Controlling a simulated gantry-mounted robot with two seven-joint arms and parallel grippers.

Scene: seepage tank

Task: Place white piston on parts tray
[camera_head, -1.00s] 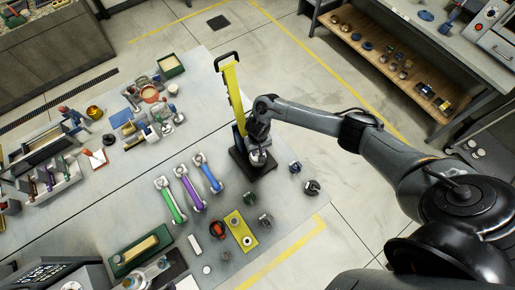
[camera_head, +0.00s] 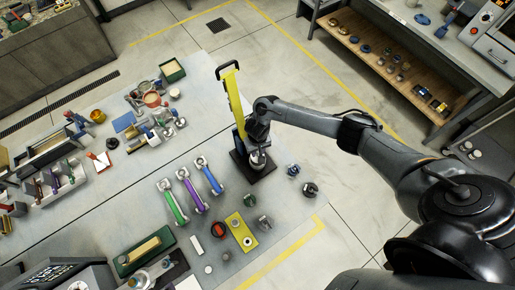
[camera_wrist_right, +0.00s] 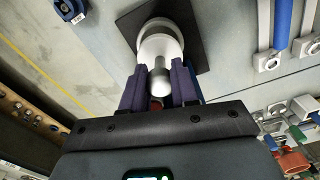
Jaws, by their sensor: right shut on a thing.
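The white piston (camera_wrist_right: 162,45) shows in the right wrist view as a pale round body with a metal stem. The fingers of my right gripper (camera_wrist_right: 160,88) are shut on its stem. In the head view the piston (camera_head: 258,161) is small, under my right gripper (camera_head: 257,144), over the black base of the yellow stand. I cannot tell whether it touches the base. A grey compartment tray (camera_head: 42,197) at the left holds several coloured rods. I cannot tell for sure that it is the parts tray. My left gripper is out of view.
The yellow stand (camera_head: 231,95) rises close beside my right gripper. A yellow plate (camera_head: 237,222) and small dark parts lie toward the front. The table between rods and tray is mostly clear.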

